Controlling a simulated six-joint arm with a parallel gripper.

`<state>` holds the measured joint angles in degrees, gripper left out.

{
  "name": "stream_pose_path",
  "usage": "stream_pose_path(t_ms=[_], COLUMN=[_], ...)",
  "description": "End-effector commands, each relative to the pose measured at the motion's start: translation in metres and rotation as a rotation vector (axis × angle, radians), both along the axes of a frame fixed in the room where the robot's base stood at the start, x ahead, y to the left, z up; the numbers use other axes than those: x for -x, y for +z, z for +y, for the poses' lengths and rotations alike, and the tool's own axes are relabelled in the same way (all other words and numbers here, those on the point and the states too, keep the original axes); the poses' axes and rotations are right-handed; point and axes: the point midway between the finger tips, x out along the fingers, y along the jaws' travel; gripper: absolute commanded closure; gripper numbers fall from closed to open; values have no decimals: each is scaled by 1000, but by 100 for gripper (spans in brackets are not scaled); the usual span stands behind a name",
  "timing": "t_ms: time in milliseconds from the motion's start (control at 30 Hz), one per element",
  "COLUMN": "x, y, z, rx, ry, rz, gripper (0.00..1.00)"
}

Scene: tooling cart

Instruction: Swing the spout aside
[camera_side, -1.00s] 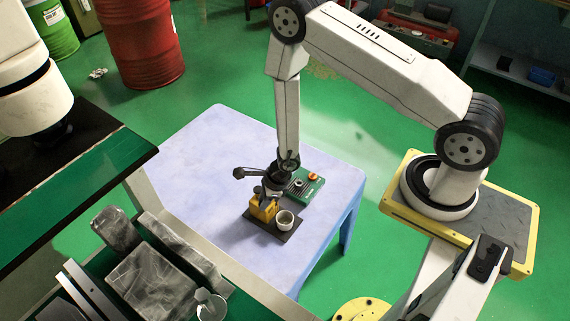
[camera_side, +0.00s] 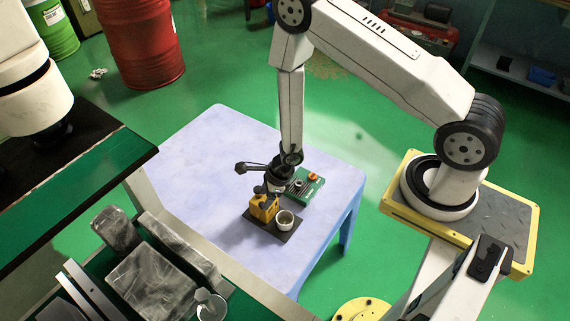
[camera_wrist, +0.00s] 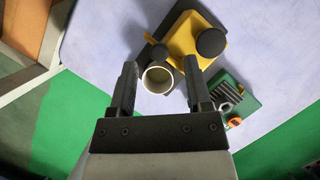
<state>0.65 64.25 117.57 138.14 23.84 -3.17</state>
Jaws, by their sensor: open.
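The yellow machine body (camera_side: 262,208) stands on a dark base plate (camera_side: 290,236) on the table. In the wrist view the yellow body (camera_wrist: 186,44) has a round black cap (camera_wrist: 211,42). A dark rounded piece, which looks like the spout (camera_wrist: 158,53), sticks out from the body beside the rim of a pale cup (camera_wrist: 158,78). The cup (camera_side: 285,219) stands on the plate to the right of the body in the side view. My gripper (camera_wrist: 160,67) is open, its fingers apart on either side of the cup and spout in the picture. Contact cannot be told. In the side view my gripper (camera_side: 270,187) hangs just above the body.
A green box (camera_side: 302,187) with an orange knob (camera_side: 312,177) lies behind the machine, close to my gripper. The pale table (camera_side: 200,170) is clear to the left. A workbench (camera_side: 150,215) runs along the lower left.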

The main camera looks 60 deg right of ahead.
Motion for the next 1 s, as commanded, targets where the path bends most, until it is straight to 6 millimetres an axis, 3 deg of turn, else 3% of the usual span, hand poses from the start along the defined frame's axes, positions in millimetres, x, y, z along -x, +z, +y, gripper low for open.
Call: stream_pose_path(t_ms=[500, 1000], x=[14, 16], y=[47, 55], z=[-14, -16], rx=[0, 0], ry=[0, -1], rz=[-1, -1], gripper=[36, 36])
